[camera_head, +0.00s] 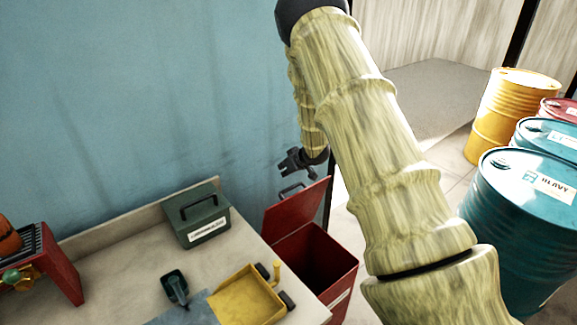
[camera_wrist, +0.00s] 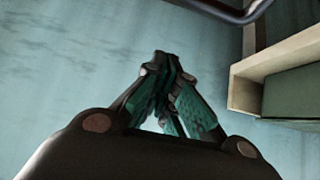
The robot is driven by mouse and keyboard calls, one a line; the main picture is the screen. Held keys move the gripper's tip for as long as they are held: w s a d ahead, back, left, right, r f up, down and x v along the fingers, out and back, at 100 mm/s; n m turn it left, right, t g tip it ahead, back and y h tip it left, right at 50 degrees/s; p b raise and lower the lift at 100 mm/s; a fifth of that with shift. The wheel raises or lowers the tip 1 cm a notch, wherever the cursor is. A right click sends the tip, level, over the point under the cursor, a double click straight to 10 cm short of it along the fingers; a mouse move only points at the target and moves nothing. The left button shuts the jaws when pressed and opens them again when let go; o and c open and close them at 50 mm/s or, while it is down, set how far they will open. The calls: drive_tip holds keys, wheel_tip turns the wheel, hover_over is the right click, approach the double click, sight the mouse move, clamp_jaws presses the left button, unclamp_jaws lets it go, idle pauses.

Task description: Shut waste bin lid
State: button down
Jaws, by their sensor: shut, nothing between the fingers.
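The red waste bin (camera_head: 334,270) stands on the floor at the right end of the workbench. Its red lid (camera_head: 297,216) is open, tilted up and back toward the blue wall, with a dark handle (camera_head: 291,189) near its upper edge. The bin's inside looks dark. My gripper (camera_head: 291,162) is just above the lid's upper edge, by the wall; contact with the lid cannot be made out. In the wrist view my gripper (camera_wrist: 162,62) is shut and empty, its fingertips together against the blue wall. A dark bar crosses the top of that view.
Teal drums (camera_head: 520,210) and a yellow drum (camera_head: 510,105) stand at right. Floor between bin and drums is partly hidden by my arm.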

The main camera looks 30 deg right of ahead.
drive_tip(key=s+f+p, duration=0.2)
drive_tip(key=f, duration=0.1)
drive_tip(key=shift+s+d, duration=0.1)
idle(0.3)
drive_tip(key=shift+s+f, duration=0.1)
